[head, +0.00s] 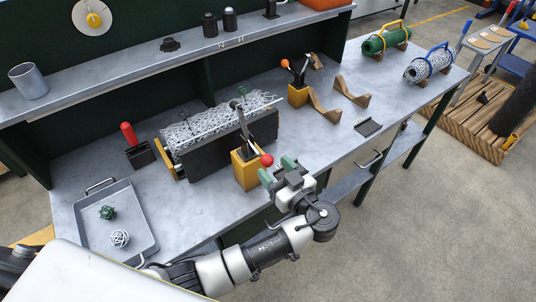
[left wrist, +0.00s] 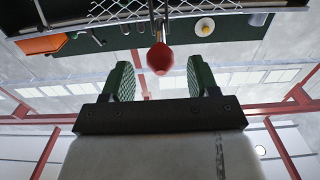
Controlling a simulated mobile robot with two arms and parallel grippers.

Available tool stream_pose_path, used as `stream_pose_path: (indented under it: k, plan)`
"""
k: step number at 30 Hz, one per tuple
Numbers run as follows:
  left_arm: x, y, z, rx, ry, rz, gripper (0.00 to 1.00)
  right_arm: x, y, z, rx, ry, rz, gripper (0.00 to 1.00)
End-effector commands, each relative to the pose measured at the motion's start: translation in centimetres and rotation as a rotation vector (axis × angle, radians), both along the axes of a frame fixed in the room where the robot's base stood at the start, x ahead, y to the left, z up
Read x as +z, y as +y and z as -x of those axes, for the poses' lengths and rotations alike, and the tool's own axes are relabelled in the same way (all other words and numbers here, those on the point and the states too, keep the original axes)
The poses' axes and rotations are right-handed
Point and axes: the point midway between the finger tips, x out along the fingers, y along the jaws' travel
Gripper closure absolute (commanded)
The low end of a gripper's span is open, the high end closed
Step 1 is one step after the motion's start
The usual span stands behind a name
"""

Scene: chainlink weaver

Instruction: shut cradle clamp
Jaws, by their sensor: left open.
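A black cradle (head: 225,150) on the bench holds a roll of chain-link mesh (head: 205,128). At its right end stands a yellow clamp block (head: 246,174) with a metal lever. The lever's red ball knob (head: 266,160) hangs out toward the bench's front edge. My left gripper (head: 279,170) is open, its green-padded fingers just in front of the knob. In the left wrist view the red knob (left wrist: 160,59) appears in the gap between the two fingers (left wrist: 160,78), near the tips; I cannot tell whether they touch it. My right gripper is not in view.
A second yellow clamp (head: 298,95) with an orange knob and wooden cradles (head: 351,92) stand farther back. A grey tray (head: 115,220) with two wire balls is at the left. A red-handled tool (head: 129,134) sits beside the cradle.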

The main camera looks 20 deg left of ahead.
Motion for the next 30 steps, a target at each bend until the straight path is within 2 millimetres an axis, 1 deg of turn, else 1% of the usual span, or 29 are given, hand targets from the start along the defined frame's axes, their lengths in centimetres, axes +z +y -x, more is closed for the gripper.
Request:
stream_pose_path:
  k: [1,7,11,18,26,27,30]
  plan:
    - [0.4,0.8,-0.5,0.003,0.0,-0.004,0.4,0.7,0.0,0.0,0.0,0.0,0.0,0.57]
    - [0.1,2.5,-1.9,0.001,0.001,-0.001,0.4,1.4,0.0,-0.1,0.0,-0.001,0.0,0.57]
    - [0.0,2.9,-2.2,0.001,0.002,0.0,0.4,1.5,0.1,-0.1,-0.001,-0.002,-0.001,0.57]
    - [-0.1,2.9,-2.3,0.0,0.003,0.0,0.4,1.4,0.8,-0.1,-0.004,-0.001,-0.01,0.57]
    - [-0.1,2.9,-2.3,0.0,0.003,0.0,0.8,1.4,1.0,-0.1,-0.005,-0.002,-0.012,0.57]
    - [-0.1,2.9,-2.3,0.0,0.003,0.0,0.86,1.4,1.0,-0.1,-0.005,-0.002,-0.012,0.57]
    - [-0.1,2.9,-2.2,0.0,0.002,0.001,1.0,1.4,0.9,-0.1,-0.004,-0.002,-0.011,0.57]
